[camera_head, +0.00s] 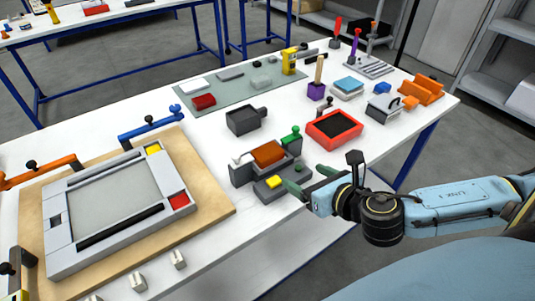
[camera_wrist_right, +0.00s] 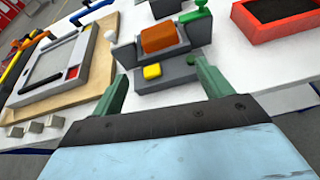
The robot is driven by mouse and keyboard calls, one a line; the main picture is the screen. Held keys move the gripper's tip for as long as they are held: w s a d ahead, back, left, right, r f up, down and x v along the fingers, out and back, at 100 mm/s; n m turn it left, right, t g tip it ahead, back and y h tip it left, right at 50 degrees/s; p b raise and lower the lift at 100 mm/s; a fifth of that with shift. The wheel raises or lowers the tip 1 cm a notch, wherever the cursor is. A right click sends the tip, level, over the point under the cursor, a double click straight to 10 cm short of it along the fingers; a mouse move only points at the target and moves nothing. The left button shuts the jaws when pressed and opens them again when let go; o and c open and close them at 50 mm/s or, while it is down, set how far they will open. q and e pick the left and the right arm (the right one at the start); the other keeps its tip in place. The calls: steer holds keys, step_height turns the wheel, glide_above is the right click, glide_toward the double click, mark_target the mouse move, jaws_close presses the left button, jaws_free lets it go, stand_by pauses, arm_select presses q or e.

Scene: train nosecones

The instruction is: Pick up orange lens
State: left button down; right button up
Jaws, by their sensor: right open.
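The orange lens (camera_head: 268,154) looks like an orange-brown block. It sits between the raised grey sides of a dark grey fixture (camera_head: 240,176). The lens (camera_wrist_right: 160,38) also shows near the top middle of the right wrist view, beyond the fingertips. My right gripper (camera_head: 304,177) is open, with its green fingers pointing toward the fixture from its front right. In the right wrist view the fingers (camera_wrist_right: 161,72) stand apart on either side of the fixture's front part, with no object held between them. My left gripper is not in view.
The fixture has a yellow button (camera_head: 274,182) and a green knob (camera_head: 296,131). A red tray (camera_head: 335,129) stands to its right, a dark grey box (camera_head: 242,121) behind. A large grey frame (camera_head: 66,258) lies on a wooden board at left. Clear white table separates board and fixture.

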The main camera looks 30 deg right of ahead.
mark_target(273, 157)
steer(key=shift+n, duration=0.7)
steer(key=x, duration=0.6)
steer(key=b+x, duration=0.1)
steer(key=x, duration=0.6)
steer(key=shift+w+r, duration=0.2)
steer(key=shift+w, duration=0.05)
steer(key=shift+c, duration=0.5)
steer(key=c, duration=0.6)
steer(key=shift+r, duration=0.1)
